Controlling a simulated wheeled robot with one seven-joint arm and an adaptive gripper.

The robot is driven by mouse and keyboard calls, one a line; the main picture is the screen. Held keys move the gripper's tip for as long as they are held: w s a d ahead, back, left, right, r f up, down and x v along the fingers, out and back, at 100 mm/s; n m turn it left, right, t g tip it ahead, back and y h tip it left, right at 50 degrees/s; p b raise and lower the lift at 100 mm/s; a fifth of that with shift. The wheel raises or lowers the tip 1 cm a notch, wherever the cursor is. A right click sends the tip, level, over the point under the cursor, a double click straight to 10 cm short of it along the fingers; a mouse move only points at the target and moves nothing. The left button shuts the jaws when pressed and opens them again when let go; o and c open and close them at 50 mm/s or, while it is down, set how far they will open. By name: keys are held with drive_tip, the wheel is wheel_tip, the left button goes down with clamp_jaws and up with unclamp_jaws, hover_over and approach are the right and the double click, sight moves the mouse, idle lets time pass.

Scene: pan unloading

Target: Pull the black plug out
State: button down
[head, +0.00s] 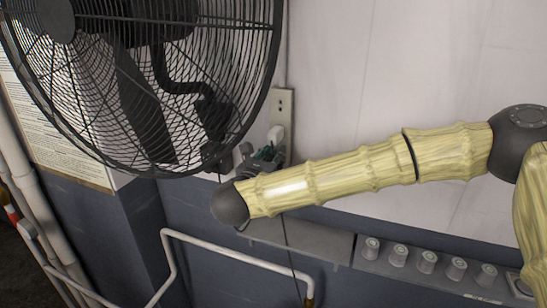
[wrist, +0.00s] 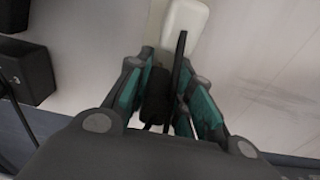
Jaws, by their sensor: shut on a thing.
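My gripper (wrist: 162,70) is shut on the black plug (wrist: 157,97), a dark cylinder between its teal-padded fingers in the wrist view. A thin black cord (wrist: 180,52) runs beside the plug, close to the right finger. A white block-shaped piece (wrist: 186,20) lies just beyond the fingertips. A white piece (head: 276,134) shows just above the fingers. The plug's contact end is hidden, so I cannot tell whether it sits in a socket.
A large black fan (head: 135,75) fills the upper left, close to my gripper. A white pipe rail (head: 225,250) runs below. A grey ledge (head: 400,275) with several small pale cups is at lower right. Dark boxes (wrist: 28,72) are at left in the wrist view.

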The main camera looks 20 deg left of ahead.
drive_tip(key=shift+s, duration=0.35)
drive_tip(key=shift+s+b, duration=0.9)
drive_tip(key=shift+s, duration=0.2)
drive_tip(key=shift+s+d, duration=0.1)
drive_tip(key=shift+s, duration=0.1)
